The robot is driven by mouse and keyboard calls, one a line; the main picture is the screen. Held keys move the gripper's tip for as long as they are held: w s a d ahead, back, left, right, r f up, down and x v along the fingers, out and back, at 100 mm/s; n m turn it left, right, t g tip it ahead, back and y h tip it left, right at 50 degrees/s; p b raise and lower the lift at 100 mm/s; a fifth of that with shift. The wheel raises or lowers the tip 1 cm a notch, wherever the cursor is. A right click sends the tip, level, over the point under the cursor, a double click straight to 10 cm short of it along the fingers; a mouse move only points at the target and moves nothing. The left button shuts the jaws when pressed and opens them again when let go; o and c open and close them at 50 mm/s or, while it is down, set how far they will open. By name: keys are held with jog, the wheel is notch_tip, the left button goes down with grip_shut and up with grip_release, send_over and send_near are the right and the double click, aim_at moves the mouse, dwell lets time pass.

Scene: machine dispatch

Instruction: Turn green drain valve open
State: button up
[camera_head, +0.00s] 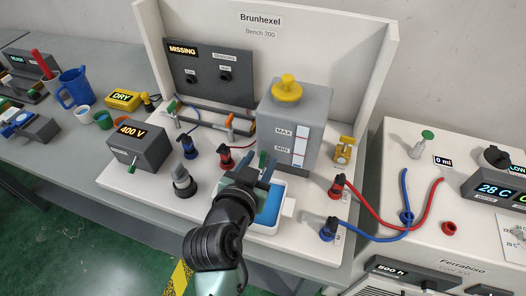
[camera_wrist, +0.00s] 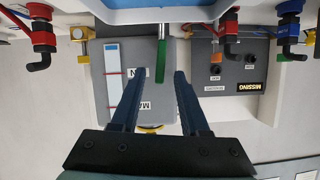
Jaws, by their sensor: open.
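The green drain valve handle (camera_head: 263,158) is at the lower front of the grey tank (camera_head: 296,120). In the wrist view, which looks upside down, the green handle (camera_wrist: 161,62) hangs off a metal pipe and points along the tank face. My gripper (camera_head: 257,169) is open in front of the tank. In the wrist view my gripper's (camera_wrist: 160,76) two dark fingers stand on either side of the handle's end, with gaps showing on both sides. My arm and fingers hide part of the valve in the head view.
A white-rimmed tray with blue inside (camera_head: 269,208) sits just below the valve. Red (camera_head: 225,155) and blue (camera_head: 188,147) fittings stand to the left. A yellow valve (camera_head: 344,150) and hose fittings are on the right. A grey 400 V box (camera_head: 138,146) stands further left.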

aim_at(262, 158)
jog(key=shift+x, duration=1.55)
grip_shut()
